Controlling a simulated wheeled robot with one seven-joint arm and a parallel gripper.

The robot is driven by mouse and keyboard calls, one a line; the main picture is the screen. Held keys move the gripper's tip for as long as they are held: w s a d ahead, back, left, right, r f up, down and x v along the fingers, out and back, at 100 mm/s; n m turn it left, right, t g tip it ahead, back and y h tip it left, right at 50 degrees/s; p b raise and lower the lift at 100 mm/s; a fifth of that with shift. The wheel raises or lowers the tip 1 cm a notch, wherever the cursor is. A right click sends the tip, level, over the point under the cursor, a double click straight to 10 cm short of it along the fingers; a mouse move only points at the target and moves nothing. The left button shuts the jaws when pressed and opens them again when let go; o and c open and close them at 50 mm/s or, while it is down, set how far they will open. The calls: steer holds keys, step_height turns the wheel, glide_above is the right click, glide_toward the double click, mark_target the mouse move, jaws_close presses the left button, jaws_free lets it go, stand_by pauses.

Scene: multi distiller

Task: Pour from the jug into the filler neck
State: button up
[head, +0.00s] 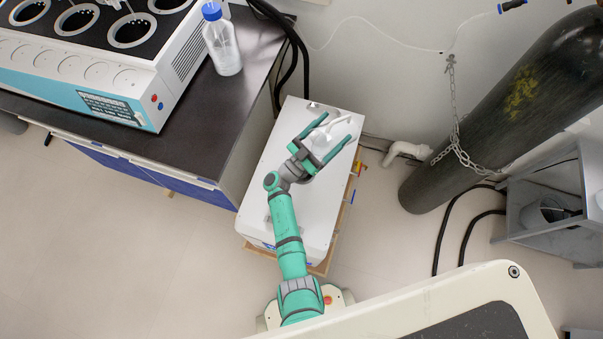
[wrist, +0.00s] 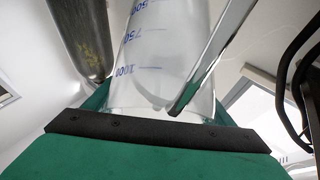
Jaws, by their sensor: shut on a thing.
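My gripper (head: 340,129) is above the white floor-standing unit (head: 285,165), its two green fingers on either side of the clear jug (head: 319,140). In the wrist view the jug (wrist: 155,60) fills the middle, with blue volume marks, and a clear bar that looks like its handle crosses its right side. It looks tilted; its exact tilt and any liquid in it cannot be told. The filler neck is not clearly seen. A small metallic fitting (head: 322,107) shows at the unit's far end, beyond the jug; I cannot tell whether it is the neck.
A dark bench (head: 220,120) with a multi-position distiller (head: 110,65) and a blue-capped bottle (head: 222,42) stands on the left. A chained gas cylinder (head: 500,110) leans at the right, near a grey metal frame (head: 548,210). Black hoses run by the wall. Floor at the lower left is clear.

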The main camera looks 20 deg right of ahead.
steer(key=shift+w+d+f+g+y, duration=0.1)
steer(key=shift+d+g+y, duration=0.2)
steer(key=shift+g, duration=0.1)
steer(key=shift+w+d+g+y, duration=0.2)
steer(key=shift+d+g+y, duration=0.15)
steer(key=shift+y, duration=0.25)
steer(key=shift+w+d+r+g+y, duration=0.15)
steer(key=shift+d+r+g+y, duration=0.15)
steer(key=shift+r+y, duration=0.3)
